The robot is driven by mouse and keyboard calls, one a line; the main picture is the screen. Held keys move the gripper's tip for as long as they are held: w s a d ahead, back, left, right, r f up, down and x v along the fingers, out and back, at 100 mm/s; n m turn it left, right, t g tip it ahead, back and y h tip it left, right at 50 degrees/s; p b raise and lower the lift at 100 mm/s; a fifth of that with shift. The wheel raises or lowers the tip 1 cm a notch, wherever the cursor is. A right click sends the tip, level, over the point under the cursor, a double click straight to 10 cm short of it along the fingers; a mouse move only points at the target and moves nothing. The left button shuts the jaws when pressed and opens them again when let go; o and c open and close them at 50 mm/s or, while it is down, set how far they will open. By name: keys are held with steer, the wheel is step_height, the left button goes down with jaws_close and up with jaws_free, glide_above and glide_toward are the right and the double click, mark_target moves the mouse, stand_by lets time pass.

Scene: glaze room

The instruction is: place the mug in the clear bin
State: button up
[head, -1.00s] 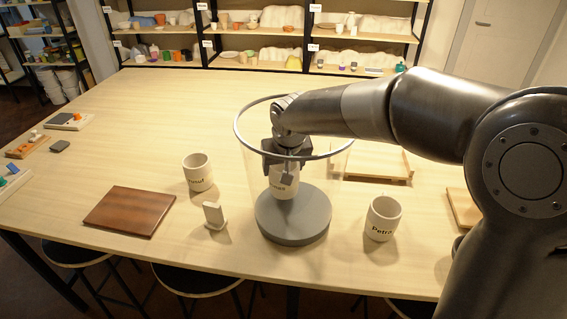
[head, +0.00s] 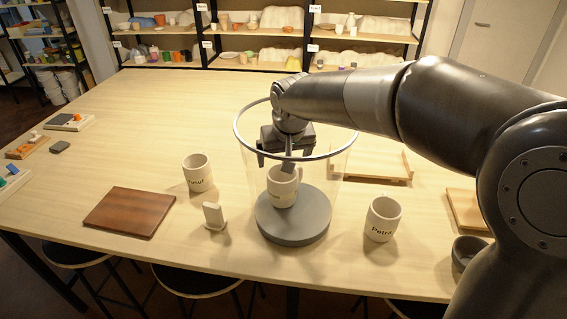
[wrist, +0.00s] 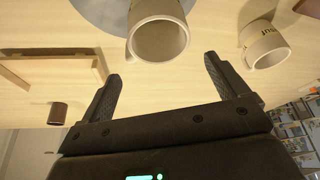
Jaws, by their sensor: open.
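A white mug (head: 283,187) stands on the grey base (head: 292,224) inside the clear bin (head: 336,185), a see-through cylinder with a grey rim. In the wrist view this mug (wrist: 159,40) shows its open mouth ahead of the fingers. My gripper (head: 275,163) is open, inside the bin's rim and just above the mug. In the wrist view the fingers of my gripper (wrist: 162,70) are spread apart with nothing between them. Another white lettered mug (head: 198,174) stands left of the bin, and one marked like "Petra" (head: 382,220) stands to the right.
A brown board (head: 130,212) and a small white stand (head: 214,218) are left of the bin. A wooden tray (head: 385,176) lies behind it to the right. A dark cup (head: 466,252) stands by my arm.

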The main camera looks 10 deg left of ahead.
step_height(320, 180, up, 7)
steer(key=shift+f, duration=0.15)
steer(key=shift+w, duration=0.1)
